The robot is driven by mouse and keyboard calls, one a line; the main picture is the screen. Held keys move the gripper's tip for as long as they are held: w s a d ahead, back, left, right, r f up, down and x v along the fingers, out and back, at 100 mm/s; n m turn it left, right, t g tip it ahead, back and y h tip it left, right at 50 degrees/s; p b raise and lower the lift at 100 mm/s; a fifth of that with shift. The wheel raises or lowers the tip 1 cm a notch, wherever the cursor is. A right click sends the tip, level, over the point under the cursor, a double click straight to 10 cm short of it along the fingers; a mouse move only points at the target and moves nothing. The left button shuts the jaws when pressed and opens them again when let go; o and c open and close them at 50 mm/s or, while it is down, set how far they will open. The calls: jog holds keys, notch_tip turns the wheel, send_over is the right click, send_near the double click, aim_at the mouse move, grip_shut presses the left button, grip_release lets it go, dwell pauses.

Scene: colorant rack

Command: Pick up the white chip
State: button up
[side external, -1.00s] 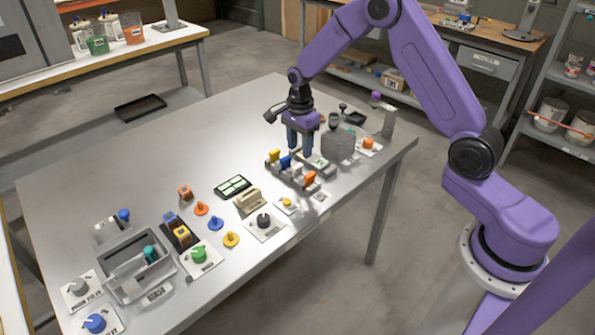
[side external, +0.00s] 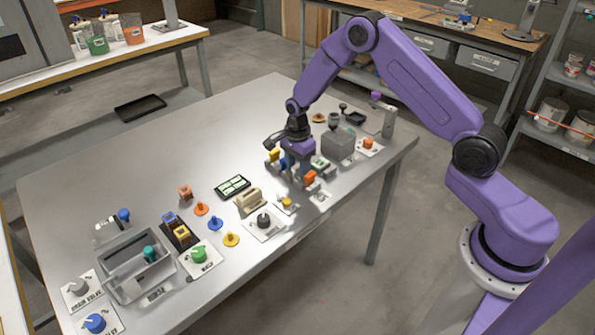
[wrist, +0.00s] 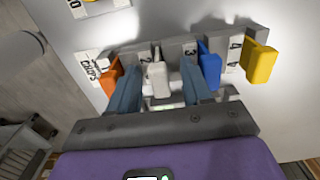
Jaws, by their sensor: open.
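The white chip (wrist: 158,77) stands in a slot of the grey chip rack (wrist: 180,45) in the wrist view, by the number 2. An orange chip (wrist: 110,75) is to its left, and a blue chip (wrist: 209,65) and a yellow chip (wrist: 262,62) are to its right. My gripper (wrist: 159,85) is open, with one blue-grey finger on each side of the white chip. I cannot tell whether the fingers touch it. In the side view my gripper (side external: 296,172) is low over the rack and hides the white chip.
A grey box (side external: 338,145) stands just beyond the rack. A black knob on a plate (side external: 263,221), a beige block (side external: 247,199) and a tray with green-white pads (side external: 233,186) sit nearby. A grey bin (side external: 128,270) is at the near left. The table's back left is clear.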

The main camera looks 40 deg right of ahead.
aim_at(298, 166)
grip_shut()
jog(key=shift+r, duration=0.15)
jog(key=shift+r, duration=0.55)
notch_tip(298, 166, up, 2)
jog(key=shift+r, duration=0.1)
jog(key=s+r, duration=0.5)
jog(key=r, duration=0.1)
jog(key=shift+s, duration=0.25)
jog(key=s+r, duration=0.3)
jog(key=s, duration=0.5)
jog(key=w+a+f, duration=0.2)
jog(key=w+a, duration=1.3)
jog(key=w, duration=0.1)
jog(key=shift+w+a, duration=0.25)
